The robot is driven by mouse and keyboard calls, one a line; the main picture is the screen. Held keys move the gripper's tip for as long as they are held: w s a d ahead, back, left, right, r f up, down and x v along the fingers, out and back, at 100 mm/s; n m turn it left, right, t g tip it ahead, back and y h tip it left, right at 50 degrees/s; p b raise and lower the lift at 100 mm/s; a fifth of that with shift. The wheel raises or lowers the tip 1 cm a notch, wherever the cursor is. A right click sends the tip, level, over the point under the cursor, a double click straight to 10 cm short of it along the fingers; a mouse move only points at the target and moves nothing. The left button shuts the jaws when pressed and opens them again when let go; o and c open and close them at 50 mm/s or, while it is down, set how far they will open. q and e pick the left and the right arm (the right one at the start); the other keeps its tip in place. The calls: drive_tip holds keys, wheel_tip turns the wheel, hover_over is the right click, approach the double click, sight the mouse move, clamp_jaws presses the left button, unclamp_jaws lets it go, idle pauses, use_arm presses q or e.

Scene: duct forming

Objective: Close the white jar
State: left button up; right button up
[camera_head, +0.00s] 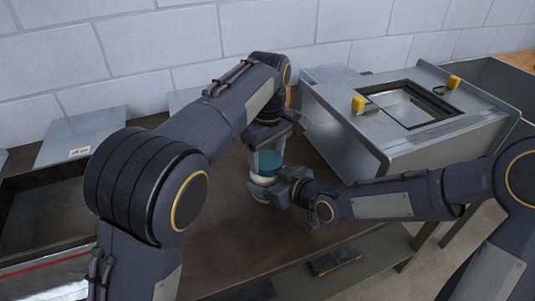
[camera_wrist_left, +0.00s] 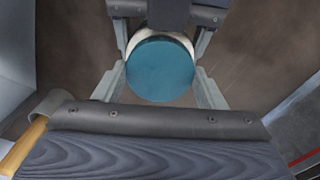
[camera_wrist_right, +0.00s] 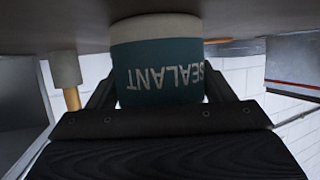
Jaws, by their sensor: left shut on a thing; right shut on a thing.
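The white jar (camera_head: 262,181) stands on the brown bench in the middle of the head view. The right wrist view shows it upside down, with a white lower part (camera_wrist_right: 157,28) and a teal band lettered "SEALANT" (camera_wrist_right: 160,75). A round teal lid (camera_wrist_left: 160,70) is over the jar's top, with white jar showing past its far edge. My left gripper (camera_head: 268,150) reaches down from above, shut with its fingers on either side of the lid. My right gripper (camera_head: 281,190) is shut on the jar's side. Whether the lid is fully seated cannot be told.
A mallet with a grey head (camera_wrist_right: 65,68) and wooden handle (camera_wrist_left: 24,145) stands close by the jar. A metal box with yellow-handled clamps (camera_head: 385,115) is at the right. A metal tray (camera_head: 45,210) is at the left. A dark block (camera_head: 335,260) lies near the front.

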use_arm(q)
drive_tip(key=m, duration=0.9)
drive_tip(key=shift+m, duration=0.3)
drive_tip(key=o, duration=1.1)
drive_tip(key=shift+r, duration=2.25)
